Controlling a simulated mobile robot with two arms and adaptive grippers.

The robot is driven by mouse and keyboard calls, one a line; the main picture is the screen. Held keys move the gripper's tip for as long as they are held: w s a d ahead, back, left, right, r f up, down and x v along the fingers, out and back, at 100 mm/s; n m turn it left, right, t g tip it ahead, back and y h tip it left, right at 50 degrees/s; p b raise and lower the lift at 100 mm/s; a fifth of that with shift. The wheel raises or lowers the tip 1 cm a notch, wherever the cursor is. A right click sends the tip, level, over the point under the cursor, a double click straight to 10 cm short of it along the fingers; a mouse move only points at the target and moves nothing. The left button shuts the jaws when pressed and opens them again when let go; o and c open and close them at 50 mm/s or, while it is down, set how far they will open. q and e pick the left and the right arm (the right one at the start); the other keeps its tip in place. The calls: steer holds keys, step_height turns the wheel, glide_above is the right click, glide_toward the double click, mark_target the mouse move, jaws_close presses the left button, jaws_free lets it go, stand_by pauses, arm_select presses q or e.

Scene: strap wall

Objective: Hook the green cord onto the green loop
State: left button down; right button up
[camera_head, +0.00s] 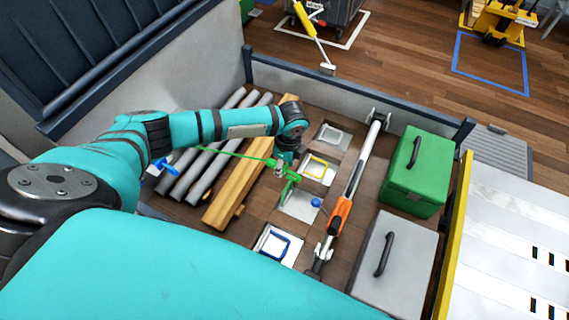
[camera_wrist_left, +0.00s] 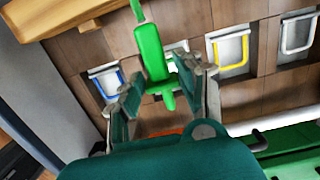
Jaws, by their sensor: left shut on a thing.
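My left gripper (camera_head: 287,163) reaches down over the row of floor plates and is shut on the green handle of the green cord. The green cord (camera_head: 232,154) runs left from the gripper, stretched above the timber and pipes. Its green handle and hook end (camera_head: 291,188) hang below the fingers, over a pale plate (camera_head: 301,207). In the left wrist view the green handle (camera_wrist_left: 152,52) stands between the two fingers (camera_wrist_left: 155,88), with a crosspiece lower down. A green loop cannot be told apart on that plate; the handle covers part of it. My right gripper is not in view.
Neighbouring plates carry a yellow loop (camera_head: 318,168), a blue loop (camera_head: 275,245) and a white loop (camera_head: 334,136). A grey and orange pole (camera_head: 341,212) lies right of the plates. Green (camera_head: 415,172) and grey (camera_head: 396,255) cases stand further right. Timber (camera_head: 240,185) and pipes (camera_head: 207,172) lie left.

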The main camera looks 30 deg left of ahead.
mark_target(289, 178)
arm_select(q)
steer(key=shift+d+f+b, duration=0.15)
steer(key=shift+f+b, duration=0.25)
steer(key=shift+f, duration=0.05)
steer(key=shift+d+f, duration=0.1)
steer(key=shift+f, duration=0.15)
steer(key=shift+w+d+f+b, duration=0.1)
steer(key=shift+d+f+b, duration=0.35)
steer(key=shift+b, duration=0.5)
steer(key=shift+d+f+b, duration=0.35)
steer(key=shift+f+b, duration=0.55)
steer(key=shift+b, duration=0.1)
steer(key=shift+f, duration=0.5)
steer(key=shift+f+b, duration=0.95)
steer(key=shift+f, duration=0.7)
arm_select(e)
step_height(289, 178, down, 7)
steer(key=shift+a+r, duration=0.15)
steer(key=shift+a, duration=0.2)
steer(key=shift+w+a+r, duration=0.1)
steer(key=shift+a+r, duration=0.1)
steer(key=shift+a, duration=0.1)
arm_select(q)
steer(key=shift+a+p, duration=0.15)
steer(key=shift+p, duration=0.2)
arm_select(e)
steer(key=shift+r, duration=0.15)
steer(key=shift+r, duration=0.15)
